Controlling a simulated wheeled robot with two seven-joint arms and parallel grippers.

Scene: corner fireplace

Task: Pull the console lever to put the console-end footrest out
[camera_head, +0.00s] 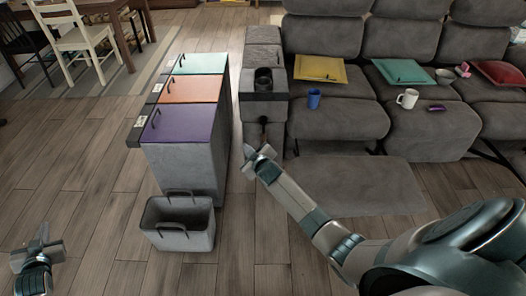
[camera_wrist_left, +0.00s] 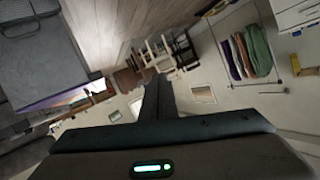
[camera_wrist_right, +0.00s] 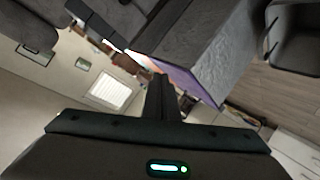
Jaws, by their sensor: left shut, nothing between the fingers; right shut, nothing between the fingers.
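The grey console (camera_head: 265,104) stands at the left end of the sofa, with a dark cup holder (camera_head: 263,80) on top. A small dark lever (camera_head: 264,124) shows on its front. A flat grey padded footrest (camera_head: 355,183) extends out in front of the console-end seat (camera_head: 345,118). My right gripper (camera_head: 249,152) is shut and empty, just in front of and below the lever, seemingly apart from it. Its shut fingers (camera_wrist_right: 163,95) show in the right wrist view, without the lever. My left gripper (camera_head: 42,240) is shut and empty over the floor at lower left.
A bin unit with purple (camera_head: 180,124), orange (camera_head: 190,89) and teal lids stands left of the console. A grey basket (camera_head: 178,222) sits before it. The sofa holds cushions, a blue cup (camera_head: 314,99) and a white mug (camera_head: 407,98).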

